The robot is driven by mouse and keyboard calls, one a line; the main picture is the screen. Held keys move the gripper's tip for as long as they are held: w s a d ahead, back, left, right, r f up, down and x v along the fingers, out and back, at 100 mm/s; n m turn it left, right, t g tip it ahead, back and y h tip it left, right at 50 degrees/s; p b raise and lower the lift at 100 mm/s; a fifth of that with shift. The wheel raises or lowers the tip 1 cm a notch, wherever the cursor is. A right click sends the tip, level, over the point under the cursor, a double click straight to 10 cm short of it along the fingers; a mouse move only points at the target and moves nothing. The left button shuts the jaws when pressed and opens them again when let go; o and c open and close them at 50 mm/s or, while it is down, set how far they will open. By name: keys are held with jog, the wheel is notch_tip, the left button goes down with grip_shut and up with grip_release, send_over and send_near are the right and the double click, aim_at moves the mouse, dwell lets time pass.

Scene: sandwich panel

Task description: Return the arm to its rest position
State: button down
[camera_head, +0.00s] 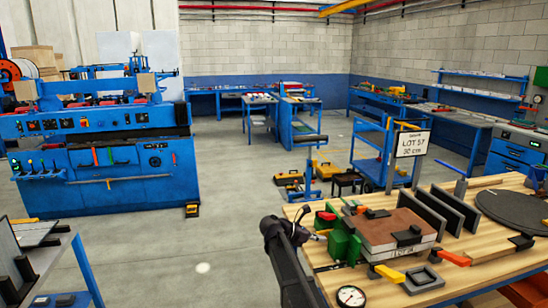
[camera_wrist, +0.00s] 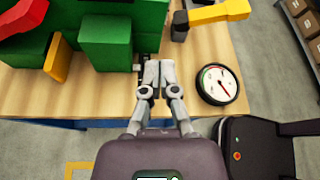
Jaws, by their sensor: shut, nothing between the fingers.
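My gripper (camera_wrist: 151,75) is shut and empty in the wrist view, its two fingertips side by side. It points at the near edge of the wooden workbench (camera_wrist: 110,92), just in front of a green block fixture (camera_wrist: 107,40). In the head view my dark arm rises at the lower middle, and my gripper (camera_head: 321,235) is close to the left side of the green fixture (camera_head: 342,243). I cannot tell whether the fingertips touch the fixture or the bench.
A round dial gauge (camera_wrist: 217,84) lies right of my fingers, near a yellow-handled tool (camera_wrist: 220,14). A brown panel block (camera_head: 395,228), dark upright plates (camera_head: 430,212) and a sign (camera_head: 411,144) stand on the bench. A blue machine (camera_head: 100,150) is at left; open floor (camera_head: 225,190) lies between.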

jog(key=s+d+f+m+y, duration=0.1)
jog(key=s+f+m+y, duration=0.1)
jog(key=s+m, duration=0.1)
jog(key=s+d+f+m+g+y+p, duration=0.1)
jog(key=s+d+f+m+y, duration=0.1)
jog(key=s+m, duration=0.2)
jog(key=s+d+f+m+y+p, duration=0.1)
jog(key=s+f+m+y, duration=0.1)
jog(key=s, duration=0.5)
jog(key=shift+s+d+f+m+g, duration=0.2)
jog(key=shift+m+g, duration=0.1)
jog(key=shift+m, duration=0.5)
jog(key=s+a+f+m+y+p, duration=0.1)
jog(key=s+a+m+y, duration=0.2)
jog(key=s+m+y, duration=0.4)
jog(key=s+m, duration=0.4)
jog(key=s, duration=0.2)
jog(key=shift+a+f, duration=0.15)
jog(key=shift+f, duration=0.2)
